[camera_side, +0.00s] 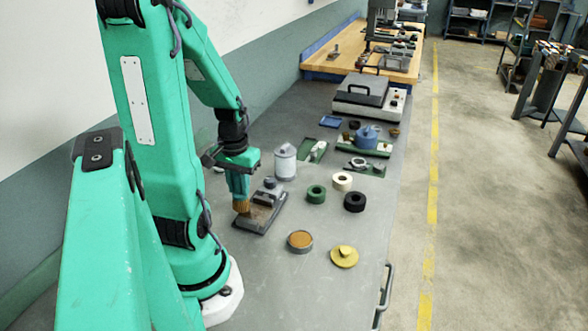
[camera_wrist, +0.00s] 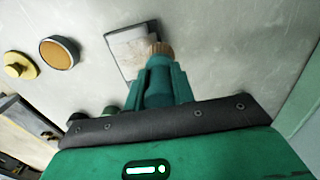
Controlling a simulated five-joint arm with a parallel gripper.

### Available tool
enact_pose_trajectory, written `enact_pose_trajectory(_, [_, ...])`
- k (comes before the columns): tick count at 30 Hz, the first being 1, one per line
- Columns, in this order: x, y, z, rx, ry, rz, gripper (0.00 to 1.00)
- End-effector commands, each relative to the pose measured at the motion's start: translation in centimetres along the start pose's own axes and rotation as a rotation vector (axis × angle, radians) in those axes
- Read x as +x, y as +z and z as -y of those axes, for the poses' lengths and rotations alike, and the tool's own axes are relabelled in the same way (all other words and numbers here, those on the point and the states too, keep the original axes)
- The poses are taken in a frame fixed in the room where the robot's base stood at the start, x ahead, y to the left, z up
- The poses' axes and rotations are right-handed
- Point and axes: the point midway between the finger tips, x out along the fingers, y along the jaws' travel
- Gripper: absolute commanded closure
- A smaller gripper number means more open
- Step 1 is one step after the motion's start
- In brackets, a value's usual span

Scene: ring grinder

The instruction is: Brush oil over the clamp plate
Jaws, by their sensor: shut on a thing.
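My gripper (camera_side: 238,182) points down and is shut on a brush (camera_side: 241,207) with tan bristles. In the wrist view the gripper (camera_wrist: 165,85) holds the brush (camera_wrist: 160,48), bristles facing away from me. A dark-framed plate with a grey block at its far end, apparently the clamp plate (camera_side: 258,217), lies on the bench under the brush. In the wrist view the plate (camera_wrist: 122,42) has a pale face with brownish marks. The bristles overlap its edge; I cannot tell whether they touch. A round tin (camera_side: 300,241) of orange-brown content, perhaps oil, stands nearer; it also shows in the wrist view (camera_wrist: 60,52).
A yellow lid (camera_side: 344,257) lies right of the tin. Green (camera_side: 316,194), cream (camera_side: 342,181) and black (camera_side: 355,202) rings and a grey-white canister (camera_side: 285,162) stand behind. The bench front (camera_side: 300,290) is clear.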

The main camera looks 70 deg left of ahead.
Motion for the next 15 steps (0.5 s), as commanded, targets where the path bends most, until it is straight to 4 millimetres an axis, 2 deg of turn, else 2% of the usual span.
enact_pose_trajectory(2, [1.2, 0.1, 0.0, 0.0, 0.001, 0.006, 0.98])
enact_pose_trajectory(6, [0.8, 0.0, -1.4, 0.006, 0.0, -0.001, 0.98])
enact_pose_trajectory(15, [1.2, 0.0, -4.2, 0.005, 0.0, 0.002, 0.98])
